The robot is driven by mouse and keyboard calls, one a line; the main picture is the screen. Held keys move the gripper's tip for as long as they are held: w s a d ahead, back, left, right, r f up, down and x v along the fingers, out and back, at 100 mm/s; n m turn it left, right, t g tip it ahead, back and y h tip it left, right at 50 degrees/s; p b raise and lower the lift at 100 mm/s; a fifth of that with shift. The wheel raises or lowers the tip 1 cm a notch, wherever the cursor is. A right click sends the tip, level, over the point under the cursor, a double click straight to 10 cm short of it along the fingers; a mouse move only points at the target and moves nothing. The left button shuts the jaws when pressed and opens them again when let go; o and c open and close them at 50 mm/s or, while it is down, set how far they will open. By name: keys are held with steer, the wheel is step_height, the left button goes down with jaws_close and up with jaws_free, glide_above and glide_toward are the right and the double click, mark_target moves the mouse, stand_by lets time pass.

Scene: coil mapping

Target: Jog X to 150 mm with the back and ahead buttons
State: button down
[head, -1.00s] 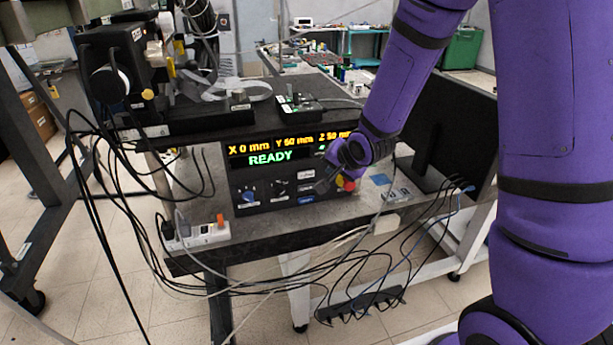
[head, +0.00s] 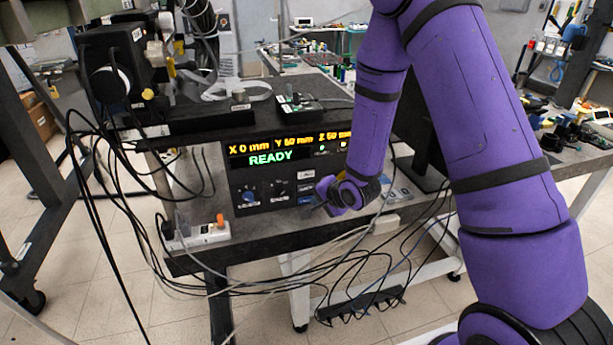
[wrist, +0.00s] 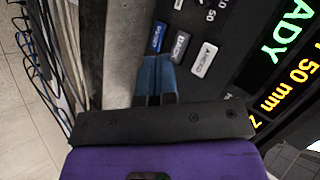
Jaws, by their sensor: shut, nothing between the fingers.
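The dark control panel (head: 275,205) has a lit display (head: 290,147) reading X 0 mm and READY, with Y and Z figures beside it. Three keys stand in a column: a white key (wrist: 204,60) that appears to read AHEAD, a dark grey key (wrist: 180,46) and a blue key (wrist: 158,37). The lettering on the grey and blue keys is hard to read. In the head view, the white key (head: 307,174) is the top one. My gripper (head: 320,206) is shut and empty, in front of the panel at its lower edge. Its bluish fingertips (wrist: 155,68) lie near the blue key; contact cannot be told.
A blue knob (head: 249,197) sits on the panel's left. Loose cables (head: 330,250) hang over the bench's front edge. A dark monitor (head: 415,130) stands behind my arm.

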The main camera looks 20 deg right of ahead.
steer(key=shift+w, duration=4.25)
steer(key=shift+w, duration=0.1)
steer(key=shift+w, duration=0.35)
steer(key=shift+w, duration=0.35)
steer(key=shift+s, duration=3.3)
